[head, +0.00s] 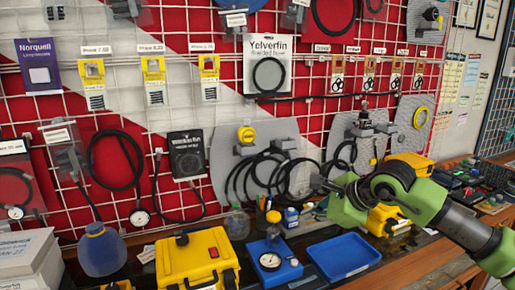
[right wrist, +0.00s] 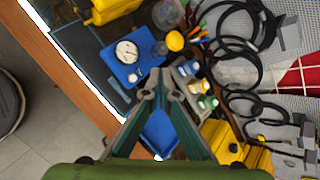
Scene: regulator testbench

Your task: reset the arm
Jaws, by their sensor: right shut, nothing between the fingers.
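My right arm, green and black, reaches in from the right in the head view. Its gripper (head: 322,185) is raised above the bench, in front of the pegboard and above the blue tray (head: 345,258). In the right wrist view the two fingers of the right gripper (right wrist: 160,78) come together at the tips with nothing held. The blue tray (right wrist: 160,132) shows between and below the fingers there. A regulator with a round white gauge (head: 270,263) on a blue base stands left of the tray; the gauge also shows in the right wrist view (right wrist: 127,51). My left gripper is out of view.
A yellow case (head: 197,264) stands left of the gauge. Small bottles (head: 291,218) stand behind the tray, and another yellow case (head: 388,220) is partly hidden by my arm. Black hoses (head: 265,175) hang on the wall grid. The tray is empty.

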